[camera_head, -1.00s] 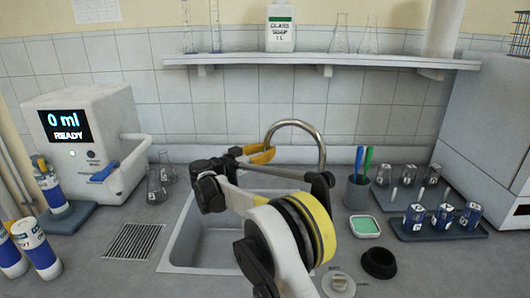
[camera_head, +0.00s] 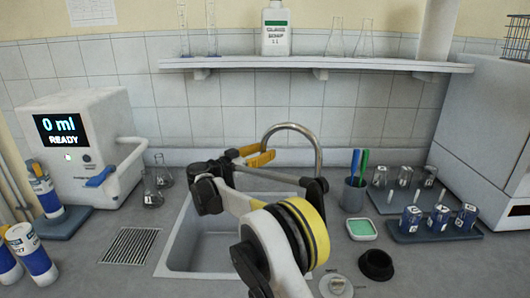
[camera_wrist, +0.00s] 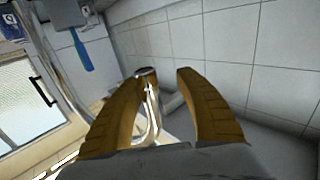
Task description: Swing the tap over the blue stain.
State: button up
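The chrome tap (camera_head: 291,126) arches over the back of the sink (camera_head: 172,243), its spout end at the left beside my gripper (camera_head: 262,156). In the wrist view my gripper (camera_wrist: 166,76) has its two yellow fingers spread apart. The tap's spout (camera_wrist: 150,105) shows between them, its end close to the left finger; I cannot tell whether they touch. My arm hides the right part of the sink and the tap's lower part. I see no blue stain on the part of the sink in view.
A dispenser (camera_head: 118,110) reading "0 ml" stands left, with flasks (camera_head: 152,190) beside it. A pen cup (camera_head: 354,196), green sponge dish (camera_head: 362,229), black ring (camera_head: 376,265) and vial racks (camera_head: 436,233) lie right. A shelf (camera_head: 300,65) with glassware runs above the sink.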

jog(key=shift+d, duration=0.2)
jog(key=v, duration=1.2)
jog(key=shift+c, duration=0.5)
